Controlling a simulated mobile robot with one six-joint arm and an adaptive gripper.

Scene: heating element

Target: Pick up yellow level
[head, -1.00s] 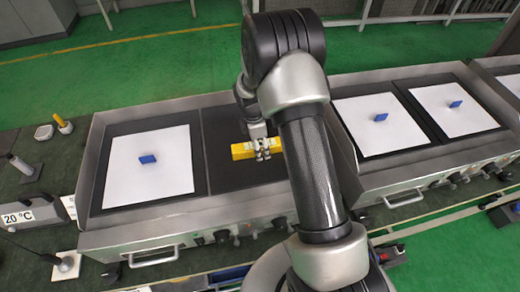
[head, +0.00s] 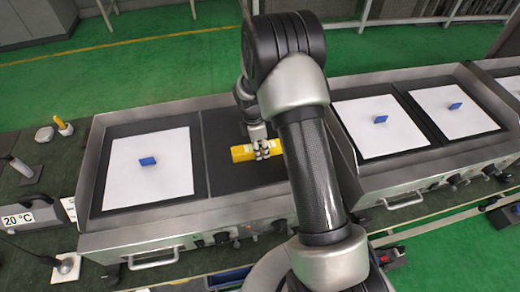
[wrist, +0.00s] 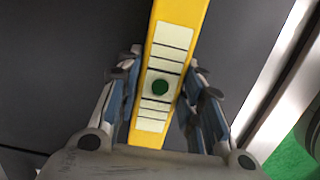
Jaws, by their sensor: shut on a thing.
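The yellow level (head: 243,153) is a yellow bar over the dark plate of the left heating unit, right of a white sheet. In the wrist view the level (wrist: 164,75) runs between my fingers and shows pale label panels and a round green spot. My gripper (head: 262,152) is shut on the level near its middle, with a finger on each side; it also shows in the wrist view (wrist: 160,92). I cannot tell whether the level touches the plate. My arm hides what lies right of the level.
White sheets with blue handles lie on the left plate (head: 149,165) and on two plates at right (head: 379,124). Raised metal rims (head: 92,160) surround the plates. A yellow-handled tool (head: 64,126) and a 20 °C display (head: 18,220) stand at far left.

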